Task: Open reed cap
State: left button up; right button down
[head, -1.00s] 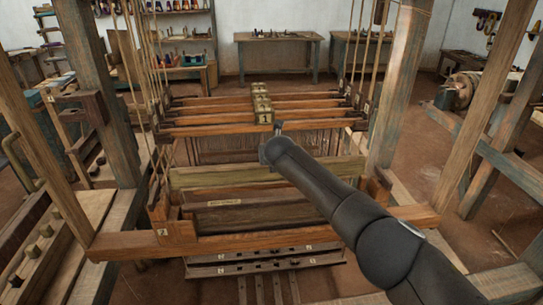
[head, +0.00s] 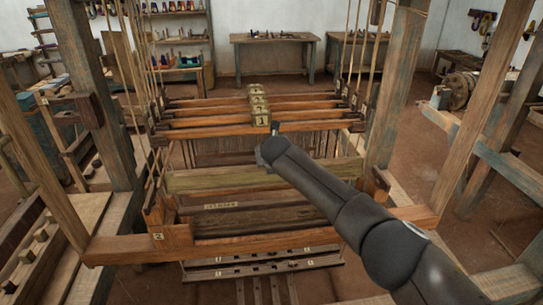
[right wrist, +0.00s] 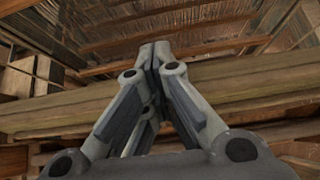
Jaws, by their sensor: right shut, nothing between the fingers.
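A long, greenish wooden bar (head: 215,181), which looks like the reed cap, lies across the loom in the head view. It also crosses the right wrist view (right wrist: 255,85) behind my gripper. A brown board with a small pale label (head: 221,206) sits just below it. My right arm reaches in from the lower right over the bar's right part. My right gripper (right wrist: 155,48) is shut and empty, its fingertips in front of the bar's upper edge in the wrist view; I cannot tell whether they touch it. My left gripper is out of sight.
Several harness bars with numbered brass tags (head: 261,117) and cords stand behind the bar. A wooden front beam (head: 250,245) and thick posts (head: 400,80) frame the loom. Numbered treadles (head: 265,268) lie below. A bench (head: 275,42) stands at the back wall.

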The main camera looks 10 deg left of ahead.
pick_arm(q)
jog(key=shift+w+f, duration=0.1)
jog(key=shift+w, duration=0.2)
pick_arm(e)
jog(key=shift+d+r, duration=0.1)
jog(key=shift+d, duration=0.05)
